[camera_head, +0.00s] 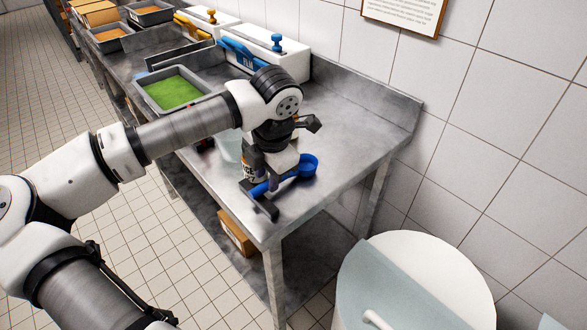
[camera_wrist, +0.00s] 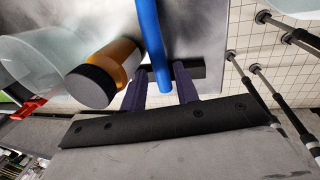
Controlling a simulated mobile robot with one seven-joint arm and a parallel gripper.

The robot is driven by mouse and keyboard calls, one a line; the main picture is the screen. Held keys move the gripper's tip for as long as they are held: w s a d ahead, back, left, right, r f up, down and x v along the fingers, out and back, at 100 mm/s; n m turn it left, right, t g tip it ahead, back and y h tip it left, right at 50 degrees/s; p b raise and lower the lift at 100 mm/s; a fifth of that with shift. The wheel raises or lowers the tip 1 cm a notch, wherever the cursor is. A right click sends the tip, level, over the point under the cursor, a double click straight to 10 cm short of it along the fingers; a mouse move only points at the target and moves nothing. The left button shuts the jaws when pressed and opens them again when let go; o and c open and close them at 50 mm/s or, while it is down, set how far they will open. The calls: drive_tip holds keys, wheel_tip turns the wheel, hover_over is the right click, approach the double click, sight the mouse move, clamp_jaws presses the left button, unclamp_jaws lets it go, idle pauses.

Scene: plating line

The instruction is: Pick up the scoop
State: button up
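The blue scoop (camera_head: 307,164) lies on the near end of the steel counter, its round bowl showing to the right of my gripper (camera_head: 270,188). In the wrist view, the scoop's blue handle (camera_wrist: 151,35) runs down between the two dark fingers of my gripper (camera_wrist: 161,80). The fingers are apart, with a narrow gap visible on each side of the handle. The handle looks not clamped. The scoop's bowl is out of the wrist view, and my gripper hides part of the handle in the head view.
An amber bottle with a black cap (camera_wrist: 92,85) stands close beside the fingers, with a clear container (camera_wrist: 35,65) beyond it. A tray of green food (camera_head: 172,92) sits farther back. The counter's right side is clear. A white round bin (camera_head: 440,270) stands near right.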

drive_tip(key=shift+w+a+f, duration=0.1)
drive_tip(key=shift+w+f, duration=0.1)
drive_tip(key=shift+f, duration=1)
clamp_jaws()
drive_tip(key=shift+r, duration=0.15)
